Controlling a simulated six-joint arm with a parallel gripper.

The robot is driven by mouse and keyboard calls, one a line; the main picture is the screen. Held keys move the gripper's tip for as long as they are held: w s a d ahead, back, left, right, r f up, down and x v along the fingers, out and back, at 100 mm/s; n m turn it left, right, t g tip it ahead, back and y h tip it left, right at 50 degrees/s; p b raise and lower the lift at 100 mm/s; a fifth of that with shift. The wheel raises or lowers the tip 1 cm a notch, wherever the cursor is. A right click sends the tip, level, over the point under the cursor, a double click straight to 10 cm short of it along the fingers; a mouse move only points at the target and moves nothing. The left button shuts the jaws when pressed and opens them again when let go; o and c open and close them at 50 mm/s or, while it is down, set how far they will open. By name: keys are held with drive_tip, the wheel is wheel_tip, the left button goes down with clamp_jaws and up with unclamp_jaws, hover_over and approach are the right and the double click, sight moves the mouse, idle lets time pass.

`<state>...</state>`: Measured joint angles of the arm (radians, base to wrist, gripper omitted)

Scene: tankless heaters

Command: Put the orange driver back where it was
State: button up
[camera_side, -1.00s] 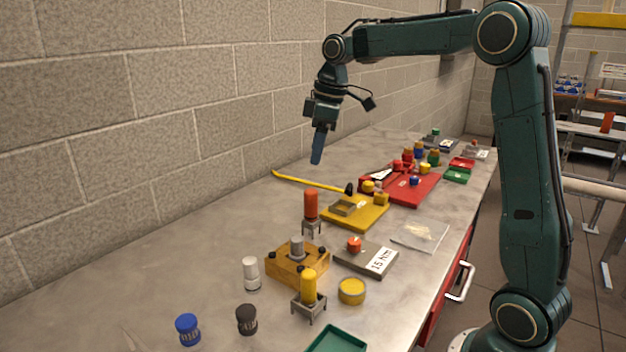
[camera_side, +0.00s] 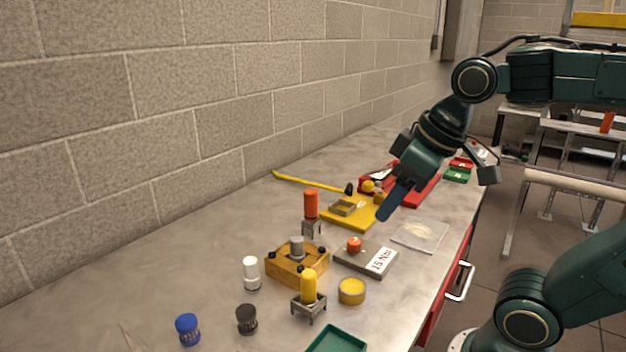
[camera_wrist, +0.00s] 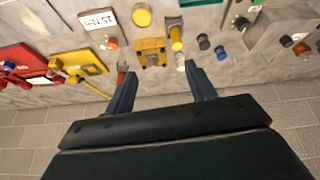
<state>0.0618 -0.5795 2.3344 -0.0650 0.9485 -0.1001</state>
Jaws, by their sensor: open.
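The orange driver (camera_side: 311,204) stands upright, handle up, in a small metal stand (camera_side: 312,229) behind the wooden block (camera_side: 283,267). In the wrist view the orange driver (camera_wrist: 122,68) shows just beyond the left finger, partly hidden by it. The yellow driver (camera_side: 309,285) stands upright in a similar stand in front of the block; it also shows in the wrist view (camera_wrist: 176,38). My gripper (camera_side: 385,215) is in the air to the right of the orange driver and apart from it. Its fingers (camera_wrist: 160,82) are spread in the wrist view, with nothing between them.
A grey plate marked 15 Nm (camera_side: 350,260) carries an orange-red knob (camera_side: 354,244). A yellow tin (camera_side: 351,291), a white bottle (camera_side: 251,273), blue (camera_side: 187,329) and dark (camera_side: 246,320) knobs and a green tray (camera_side: 325,347) stand nearby. A yellow tray (camera_side: 350,222) lies behind. The left bench is mostly clear.

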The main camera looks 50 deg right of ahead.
drive_tip(key=shift+m+t, duration=0.3)
drive_tip(key=shift+m, duration=0.3)
drive_tip(key=s+f, duration=0.2)
drive_tip(key=s, duration=0.1)
drive_tip(key=s+f, duration=0.1)
drive_tip(key=shift+s+a, duration=0.1)
drive_tip(key=shift+s, duration=0.05)
idle(0.7)
